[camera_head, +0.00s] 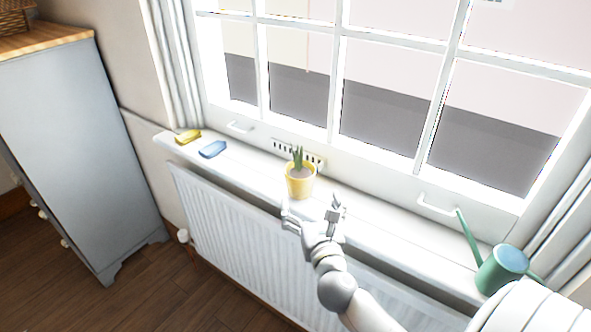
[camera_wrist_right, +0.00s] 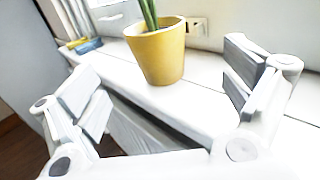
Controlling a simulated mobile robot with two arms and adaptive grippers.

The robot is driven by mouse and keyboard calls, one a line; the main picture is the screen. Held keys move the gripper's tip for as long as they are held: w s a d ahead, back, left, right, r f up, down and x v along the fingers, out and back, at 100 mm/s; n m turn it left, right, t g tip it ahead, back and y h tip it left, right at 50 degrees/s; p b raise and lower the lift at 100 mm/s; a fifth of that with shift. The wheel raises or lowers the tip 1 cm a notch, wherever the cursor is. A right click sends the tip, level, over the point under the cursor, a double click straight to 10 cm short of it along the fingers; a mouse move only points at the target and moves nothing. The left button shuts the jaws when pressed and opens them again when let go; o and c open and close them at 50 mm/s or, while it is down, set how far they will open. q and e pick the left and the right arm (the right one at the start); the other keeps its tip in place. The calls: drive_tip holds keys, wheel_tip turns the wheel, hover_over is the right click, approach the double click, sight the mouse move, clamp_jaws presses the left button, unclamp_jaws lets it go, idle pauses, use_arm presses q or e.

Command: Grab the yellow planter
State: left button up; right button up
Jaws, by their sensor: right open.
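The yellow planter (camera_head: 300,186) stands upright on the white windowsill with a green plant in it. In the right wrist view the yellow planter (camera_wrist_right: 158,57) stands beyond my fingers, between them in the picture. My right gripper (camera_head: 312,212) is open and empty, just on the near side of the planter. Its two fingers also show in the right wrist view (camera_wrist_right: 165,95), spread wide, with no contact on the pot to be seen. My left gripper is not in view.
A yellow item (camera_head: 188,136) and a blue item (camera_head: 213,149) lie on the windowsill (camera_head: 375,227) to the left. A green watering can (camera_head: 500,268) stands at its right end. A radiator (camera_head: 235,235) is below, a grey cabinet (camera_head: 75,150) at left. The window is behind.

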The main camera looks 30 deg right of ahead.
sight(300, 173)
drive_tip(key=x, duration=0.2)
drive_tip(key=shift+w+d, duration=0.1)
drive_tip(key=shift+w, duration=0.15)
drive_tip(key=shift+r+x, duration=0.25)
drive_tip(key=shift+x, duration=0.95)
drive_tip(key=shift+w+f+p, duration=0.15)
drive_tip(key=shift+w+p, duration=0.15)
drive_tip(key=shift+w+d, duration=0.15)
drive_tip(key=shift+w, duration=0.15)
drive_tip(key=x, duration=0.4)
drive_tip(key=shift+w, duration=0.1)
drive_tip(key=shift+w+f, duration=0.1)
drive_tip(key=shift+w, duration=0.3)
drive_tip(key=shift+c, duration=1.2)
drive_tip(key=c, duration=0.7)
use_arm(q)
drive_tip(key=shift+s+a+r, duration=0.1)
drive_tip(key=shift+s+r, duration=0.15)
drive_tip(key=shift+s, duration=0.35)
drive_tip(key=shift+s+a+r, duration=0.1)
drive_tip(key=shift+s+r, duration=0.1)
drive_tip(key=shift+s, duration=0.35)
use_arm(e)
drive_tip(key=shift+c, duration=0.8)
use_arm(q)
drive_tip(key=shift+p, duration=0.3)
